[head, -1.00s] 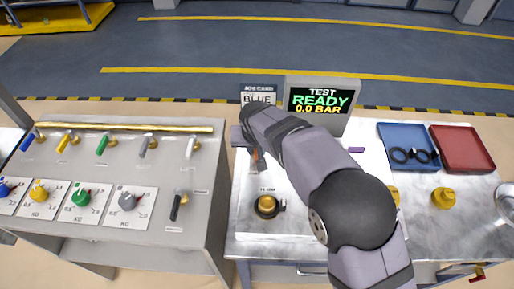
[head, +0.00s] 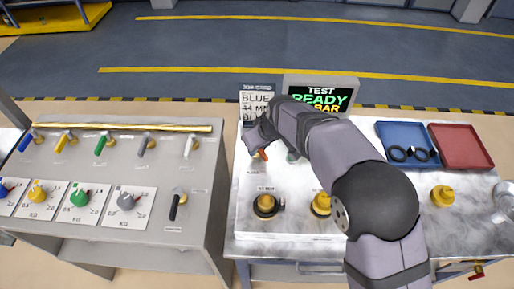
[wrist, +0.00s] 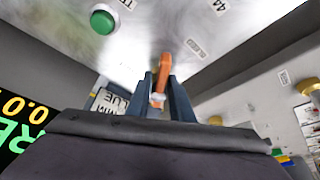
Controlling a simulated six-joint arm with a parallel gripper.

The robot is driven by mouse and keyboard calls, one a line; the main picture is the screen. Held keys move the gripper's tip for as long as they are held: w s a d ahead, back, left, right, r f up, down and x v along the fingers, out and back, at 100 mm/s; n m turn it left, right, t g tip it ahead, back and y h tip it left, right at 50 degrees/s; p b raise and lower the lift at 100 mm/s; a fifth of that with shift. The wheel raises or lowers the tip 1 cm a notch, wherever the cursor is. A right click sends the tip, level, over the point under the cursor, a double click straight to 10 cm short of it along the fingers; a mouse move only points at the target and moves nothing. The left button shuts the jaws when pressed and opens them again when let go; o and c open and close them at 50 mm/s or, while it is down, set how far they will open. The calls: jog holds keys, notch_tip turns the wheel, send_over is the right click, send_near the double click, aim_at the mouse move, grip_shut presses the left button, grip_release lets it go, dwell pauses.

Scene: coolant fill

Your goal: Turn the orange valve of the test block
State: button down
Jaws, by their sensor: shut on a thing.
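The orange valve handle (head: 262,155) shows on the upper left of the white test block (head: 290,222), partly covered by my gripper (head: 254,146). In the wrist view the orange handle (wrist: 164,68) stands between the two dark fingers of my gripper (wrist: 160,88), which are shut on it. The valve's base is hidden. A green button (wrist: 103,22) sits on the block's face beside the handle. The test display (head: 320,94) behind the block reads READY, partly covered by my arm.
A job card (head: 257,104) reading BLUE stands behind the block. Brass fittings (head: 266,205) sit on the block's front. A blue tray (head: 400,138) with black rings and a red tray (head: 460,148) are to the right. A grey panel (head: 110,170) with several coloured valves stands left.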

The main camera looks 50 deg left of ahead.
jog(key=n, duration=0.1)
jog(key=n+g+b, duration=0.1)
jog(key=shift+w+f+n, duration=0.1)
jog(key=shift+w+n, duration=0.15)
jog(key=shift+n, duration=0.15)
jog(key=n+g, duration=0.1)
jog(key=n, duration=0.1)
jog(key=shift+w+n+b, duration=0.15)
jog(key=shift+n+b, duration=0.25)
jog(key=n, duration=0.1)
jog(key=n+g+p, duration=0.1)
jog(key=n, duration=0.1)
jog(key=shift+w+a+r+h+p, duration=0.15)
jog(key=shift+r+h+p, duration=0.1)
jog(key=shift+h+p, duration=0.15)
jog(key=shift+w+f+n+g+p, duration=0.1)
jog(key=shift+n+g+p, duration=0.4)
jog(key=shift+n+p, duration=0.55)
jog(key=shift+n+h, duration=0.35)
jog(key=shift+h, duration=0.05)
jog(key=c, duration=1.6)
grip_release()
jog(key=shift+o, duration=0.2)
